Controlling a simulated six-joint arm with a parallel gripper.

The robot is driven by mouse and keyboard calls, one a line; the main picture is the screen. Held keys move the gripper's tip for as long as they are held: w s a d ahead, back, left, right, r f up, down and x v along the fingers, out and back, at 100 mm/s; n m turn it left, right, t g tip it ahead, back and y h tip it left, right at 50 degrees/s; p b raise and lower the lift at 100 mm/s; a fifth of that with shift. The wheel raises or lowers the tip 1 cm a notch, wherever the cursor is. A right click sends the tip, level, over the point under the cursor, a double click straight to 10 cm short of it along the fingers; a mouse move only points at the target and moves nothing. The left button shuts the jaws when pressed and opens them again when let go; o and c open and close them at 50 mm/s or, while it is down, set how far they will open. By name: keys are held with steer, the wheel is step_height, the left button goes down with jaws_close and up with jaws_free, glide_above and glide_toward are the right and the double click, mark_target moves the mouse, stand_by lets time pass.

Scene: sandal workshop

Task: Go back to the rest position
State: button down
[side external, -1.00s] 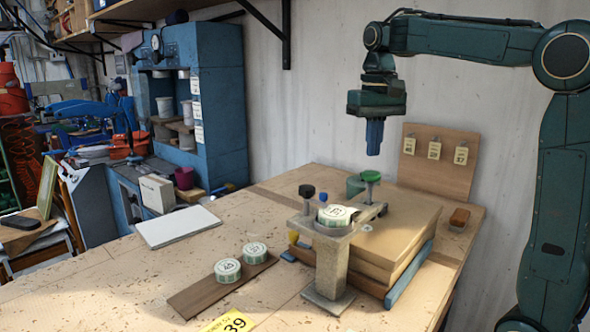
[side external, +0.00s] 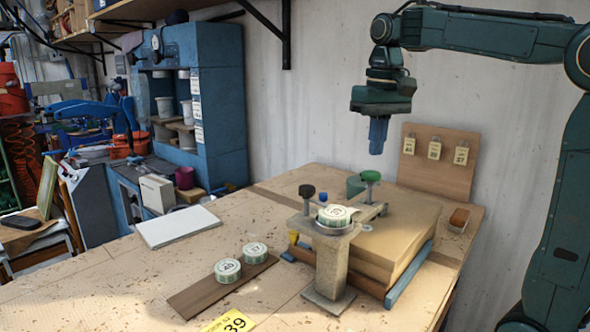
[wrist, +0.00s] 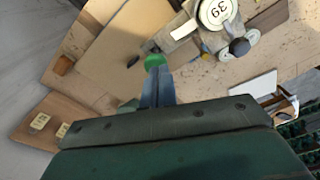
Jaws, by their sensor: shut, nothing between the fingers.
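My gripper (side external: 377,138) hangs pointing down in the air above the back of the workbench, shut and empty. In the wrist view its closed fingers (wrist: 157,88) point toward the bench, with nothing between them. Below it, apart from it, stands a metal fixture (side external: 333,245) on a post, with a round white-and-green labelled tin (side external: 335,216) on top. Two similar tins, one nearer (side external: 227,270) and one farther (side external: 254,253), sit on a brown wooden strip (side external: 200,297).
A stack of boards (side external: 405,230) lies beside the fixture. Green (side external: 371,176) and black (side external: 307,191) knobs stand up there. A tag board (side external: 438,160) leans on the wall behind. A white panel (side external: 178,227) lies at the left. The air around my gripper is clear.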

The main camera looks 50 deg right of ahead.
steer(key=s+a+f+n+t, duration=0.5)
steer(key=s+a+f, duration=0.5)
steer(key=s+f, duration=0.2)
steer(key=shift+s+a, duration=0.25)
steer(key=shift+s, duration=1)
